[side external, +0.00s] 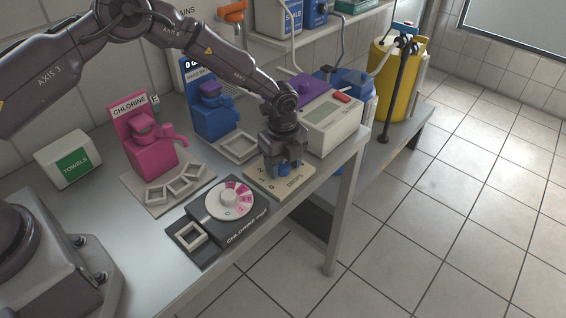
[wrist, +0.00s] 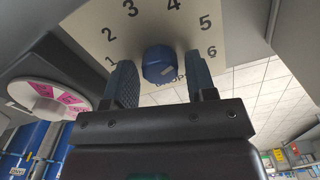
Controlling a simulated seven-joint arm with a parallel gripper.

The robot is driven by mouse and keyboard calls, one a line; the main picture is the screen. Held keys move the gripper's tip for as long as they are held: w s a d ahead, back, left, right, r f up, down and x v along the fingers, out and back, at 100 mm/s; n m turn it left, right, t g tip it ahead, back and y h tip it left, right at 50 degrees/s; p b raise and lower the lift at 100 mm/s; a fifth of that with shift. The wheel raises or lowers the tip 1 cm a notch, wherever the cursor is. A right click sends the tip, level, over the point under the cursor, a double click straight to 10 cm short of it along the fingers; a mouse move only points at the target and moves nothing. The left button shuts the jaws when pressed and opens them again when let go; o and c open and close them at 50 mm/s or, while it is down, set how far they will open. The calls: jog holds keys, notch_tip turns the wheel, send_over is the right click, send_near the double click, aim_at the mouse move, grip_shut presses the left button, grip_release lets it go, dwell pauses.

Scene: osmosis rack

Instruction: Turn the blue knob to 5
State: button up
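The blue knob (wrist: 158,60) sits on a cream dial plate (wrist: 228,35) with the numbers 1 to 6 in an arc around it. A small light mark shows on the knob's face, on its lower right; I cannot tell surely which number it points to. My gripper (wrist: 162,82) has one finger on each side of the knob, with a visible gap at both sides, so it is open around it. In the side external view my gripper (side external: 284,166) is over the DROPS plate (side external: 292,188) at the bench's front edge, hiding most of the knob and the higher numbers.
A chlorine wheel (side external: 236,200) with pink segments lies just left of the plate. The pink chlorine dispenser (side external: 148,150) and blue dispenser (side external: 212,112) stand behind. A beige tester box (side external: 328,120) is close on the right. Free floor lies beyond the front edge.

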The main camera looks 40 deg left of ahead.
aim_at(283, 166)
jog(key=shift+o, duration=0.4)
notch_tip(283, 166, up, 13)
dwell(0.4)
jog(key=s+a+r+n+t, duration=0.2)
jog(key=s+r+n, duration=0.4)
jog(key=s, duration=0.4)
jog(key=s+a+r+n+t, duration=0.1)
jog(key=s+a+r+n, duration=0.3)
jog(key=s+r+n, duration=0.3)
jog(key=s+a+r+n+t, duration=0.2)
jog(key=s+r+n, duration=0.5)
jog(key=s, duration=0.6)
jog(key=shift+s+a+n+t, duration=0.15)
jog(key=shift+a+n+t, duration=0.15)
jog(key=shift+a+n, duration=0.1)
